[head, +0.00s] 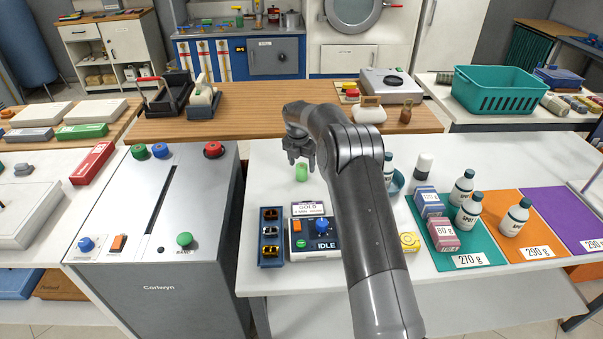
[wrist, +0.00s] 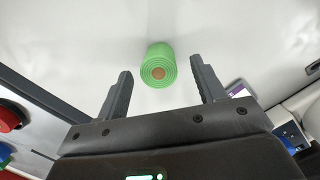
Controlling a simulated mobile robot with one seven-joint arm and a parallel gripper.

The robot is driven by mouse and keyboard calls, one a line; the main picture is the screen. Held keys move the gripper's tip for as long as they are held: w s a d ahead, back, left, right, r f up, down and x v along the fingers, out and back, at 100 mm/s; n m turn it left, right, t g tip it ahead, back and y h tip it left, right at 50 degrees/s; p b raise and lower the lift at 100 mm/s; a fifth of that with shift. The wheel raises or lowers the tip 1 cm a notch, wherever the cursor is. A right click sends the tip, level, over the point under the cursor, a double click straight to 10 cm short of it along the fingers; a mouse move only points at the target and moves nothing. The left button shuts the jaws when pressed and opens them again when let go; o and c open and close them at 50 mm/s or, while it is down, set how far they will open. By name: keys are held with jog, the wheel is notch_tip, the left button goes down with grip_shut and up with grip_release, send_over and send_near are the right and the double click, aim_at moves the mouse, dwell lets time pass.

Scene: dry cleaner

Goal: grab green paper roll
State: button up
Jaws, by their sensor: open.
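My gripper (head: 300,158) is above and just behind the roll in the head view, pointing down. Whether a finger touches the roll cannot be seen, but a gap shows on both sides.
A control box (head: 315,236) reading IDLE and a dark tray of clips (head: 271,237) stand in front of the roll. A grey machine (head: 157,210) with knobs is to the left. Bottles and boxes on a teal mat (head: 484,248) stand to the right. White table around the roll is clear.

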aim_at(301, 166)
jog(key=f, duration=0.3)
jog(key=shift+w+f, duration=0.3)
jog(key=shift+f, duration=0.1)
jog(key=shift+c, duration=0.3)
jog(key=c, duration=1)
jog(key=shift+r, duration=0.1)
